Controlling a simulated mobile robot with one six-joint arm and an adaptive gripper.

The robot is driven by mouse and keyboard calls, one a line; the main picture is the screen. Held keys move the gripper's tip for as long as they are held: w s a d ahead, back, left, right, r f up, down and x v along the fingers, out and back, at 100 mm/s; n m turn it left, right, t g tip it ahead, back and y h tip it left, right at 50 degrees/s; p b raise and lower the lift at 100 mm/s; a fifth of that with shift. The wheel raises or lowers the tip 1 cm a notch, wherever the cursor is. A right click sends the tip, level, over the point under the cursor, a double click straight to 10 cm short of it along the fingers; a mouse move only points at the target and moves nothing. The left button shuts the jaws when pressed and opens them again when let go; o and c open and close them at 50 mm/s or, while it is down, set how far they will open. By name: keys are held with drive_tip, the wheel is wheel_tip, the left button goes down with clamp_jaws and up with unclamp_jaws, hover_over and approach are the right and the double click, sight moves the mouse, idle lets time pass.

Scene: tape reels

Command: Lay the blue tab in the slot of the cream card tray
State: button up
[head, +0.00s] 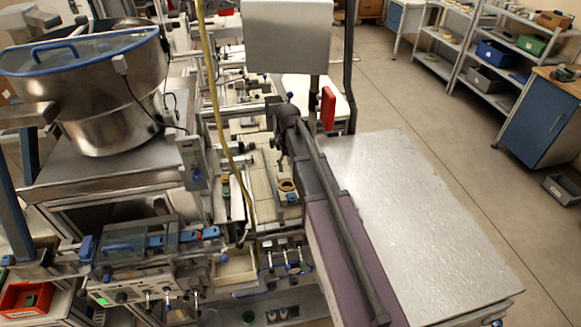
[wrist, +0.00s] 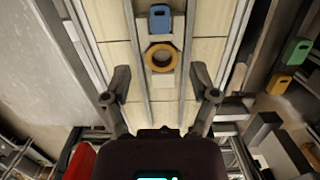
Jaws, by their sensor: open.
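The blue tab (wrist: 160,18) lies flat on a pale block in the wrist view, just beyond a yellow-brown ring. It also shows small in the head view (head: 293,197), below the ring. My gripper (wrist: 161,82) is open and empty, its two dark fingers spread wide and short of the ring and the tab. In the head view it is small and partly hidden by my arm. A cream open tray (head: 236,270) at the lower middle of the head view may be the card tray. Its slot cannot be made out, and I do not see this tray in the wrist view.
The yellow-brown ring (wrist: 161,57) lies between the fingers' line and the tab. Metal rails (wrist: 187,60) run along both sides. Green (wrist: 296,51) and yellow (wrist: 279,84) tabs sit to the right. A wide bare metal table (head: 420,220) stands right of the line.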

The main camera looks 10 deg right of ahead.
drive_tip(key=shift+r, duration=0.2)
idle(0.6)
drive_tip(key=s+t, duration=0.1)
drive_tip(key=s, duration=1.6)
drive_tip(key=shift+s+t, duration=0.4)
drive_tip(key=shift+f, duration=0.15)
